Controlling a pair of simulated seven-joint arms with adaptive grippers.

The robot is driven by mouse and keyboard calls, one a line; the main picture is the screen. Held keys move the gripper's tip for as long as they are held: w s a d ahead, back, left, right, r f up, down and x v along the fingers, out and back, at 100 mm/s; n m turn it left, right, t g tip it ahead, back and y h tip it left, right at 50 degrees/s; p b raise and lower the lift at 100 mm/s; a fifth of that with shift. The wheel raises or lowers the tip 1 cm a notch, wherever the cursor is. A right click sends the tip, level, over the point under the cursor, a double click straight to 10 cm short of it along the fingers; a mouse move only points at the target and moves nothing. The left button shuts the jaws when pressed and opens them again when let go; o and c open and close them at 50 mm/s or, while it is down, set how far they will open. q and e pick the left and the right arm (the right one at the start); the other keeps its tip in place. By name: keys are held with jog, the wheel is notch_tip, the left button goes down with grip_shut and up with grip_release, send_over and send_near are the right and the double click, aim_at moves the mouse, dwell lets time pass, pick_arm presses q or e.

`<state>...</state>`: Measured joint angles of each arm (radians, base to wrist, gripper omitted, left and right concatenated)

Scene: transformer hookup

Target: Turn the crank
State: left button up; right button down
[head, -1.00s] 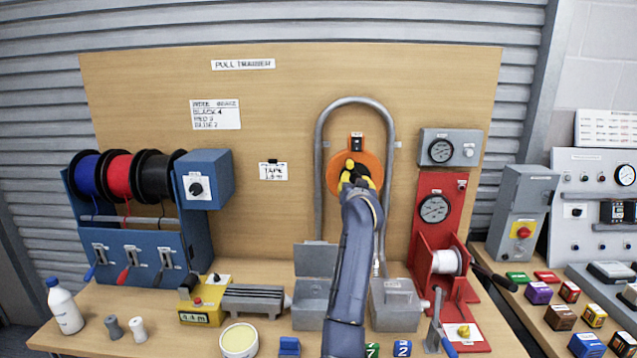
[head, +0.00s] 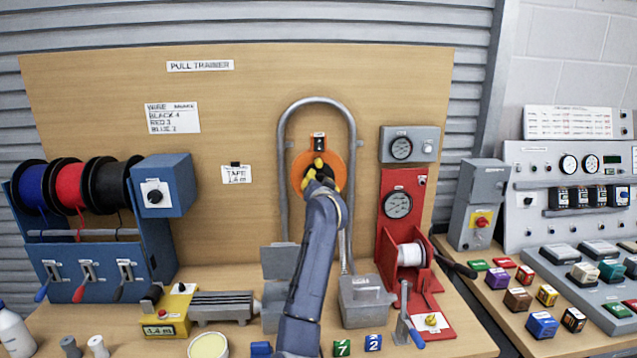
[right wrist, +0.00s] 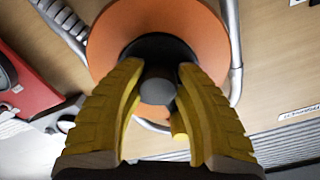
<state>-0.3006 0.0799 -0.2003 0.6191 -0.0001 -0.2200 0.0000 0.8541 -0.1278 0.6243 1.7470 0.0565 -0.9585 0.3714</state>
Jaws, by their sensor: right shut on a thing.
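An orange disc (head: 342,178) with a dark centre is mounted on the wooden board, inside a bent grey pipe. My right gripper (head: 317,170), with yellow fingers, reaches up to the disc's middle. In the right wrist view the yellow fingers (right wrist: 160,85) are on both sides of a dark round knob (right wrist: 158,92) in front of the orange disc (right wrist: 110,45), closed on it. The arm and fingers hide part of the hub in the head view. A black-handled crank (head: 456,264) sticks out from the red winch (head: 398,178), apart from the gripper. My left gripper is out of view.
Grey boxes (head: 366,300) stand below the pipe (head: 281,180). Blue, red and black wire spools (head: 70,185) sit at left, beside a yellow device (head: 165,315). Small coloured blocks (head: 541,324) and a control panel (head: 560,215) stand at right.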

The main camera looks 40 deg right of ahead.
jog(key=shift+w+a+r, duration=0.15)
jog(key=shift+a+r, duration=0.2)
jog(key=shift+r, duration=0.25)
jog(key=c, duration=1)
grip_release()
jog(key=shift+w+a, duration=0.1)
jog(key=o, duration=0.4)
jog(key=shift+f, duration=0.25)
jog(key=shift+d, duration=0.2)
jog(key=v, duration=1.2)
